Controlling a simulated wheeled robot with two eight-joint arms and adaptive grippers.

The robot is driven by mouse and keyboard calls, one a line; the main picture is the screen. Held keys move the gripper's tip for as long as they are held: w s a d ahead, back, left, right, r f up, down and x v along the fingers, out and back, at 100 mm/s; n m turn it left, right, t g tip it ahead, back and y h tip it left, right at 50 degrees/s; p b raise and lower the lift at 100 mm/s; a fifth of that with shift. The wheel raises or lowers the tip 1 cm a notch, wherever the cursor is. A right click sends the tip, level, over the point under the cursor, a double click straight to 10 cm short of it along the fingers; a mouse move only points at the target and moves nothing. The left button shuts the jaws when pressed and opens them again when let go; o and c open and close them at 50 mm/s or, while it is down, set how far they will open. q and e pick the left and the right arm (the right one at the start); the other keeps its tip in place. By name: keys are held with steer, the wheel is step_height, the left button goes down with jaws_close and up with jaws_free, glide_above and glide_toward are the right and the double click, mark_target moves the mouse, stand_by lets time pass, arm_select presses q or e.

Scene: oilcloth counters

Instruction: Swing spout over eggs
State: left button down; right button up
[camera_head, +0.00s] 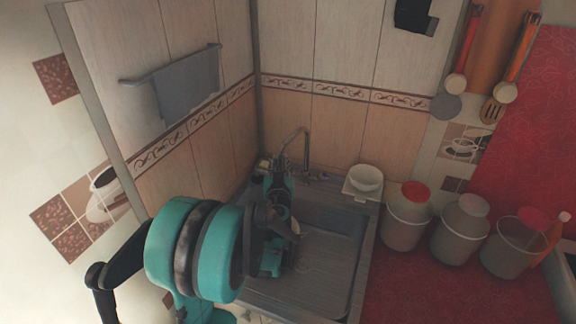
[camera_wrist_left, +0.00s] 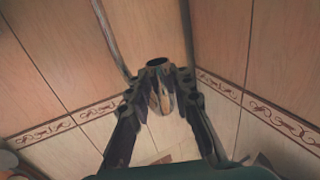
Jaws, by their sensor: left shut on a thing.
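The faucet's thin curved metal spout (camera_head: 304,136) rises at the back of the grey sink (camera_head: 335,255) and bends left toward my left gripper. My left gripper (camera_head: 273,172) is over the sink's back-left part, shut at the end of the spout. The left wrist view shows its fingers (camera_wrist_left: 160,78) closed together around a dark, round-ended piece, apparently the spout's end. My teal and black arm hides the left part of the sink. I cannot make out any eggs; they may be hidden behind my arm. My right gripper is not in view.
A white bowl (camera_head: 366,179) stands by the sink's back-right corner. Several lidded canisters, such as the red-lidded one (camera_head: 408,215), line the red counter (camera_head: 420,295). A towel (camera_head: 187,84) hangs on the left wall. Tiled walls close off the corner behind the faucet.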

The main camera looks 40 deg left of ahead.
arm_select(q)
steer(key=shift+s+a, duration=0.1)
steer(key=shift+a, duration=0.45)
steer(key=c, duration=1.4)
jaws_free()
steer(key=shift+r, duration=0.1)
steer(key=shift+s, duration=0.15)
steer(key=shift+d, duration=0.1)
steer(key=shift+s+d, duration=0.2)
steer(key=v, duration=1.1)
steer(key=shift+s, duration=0.2)
steer(key=shift+d+r, duration=0.1)
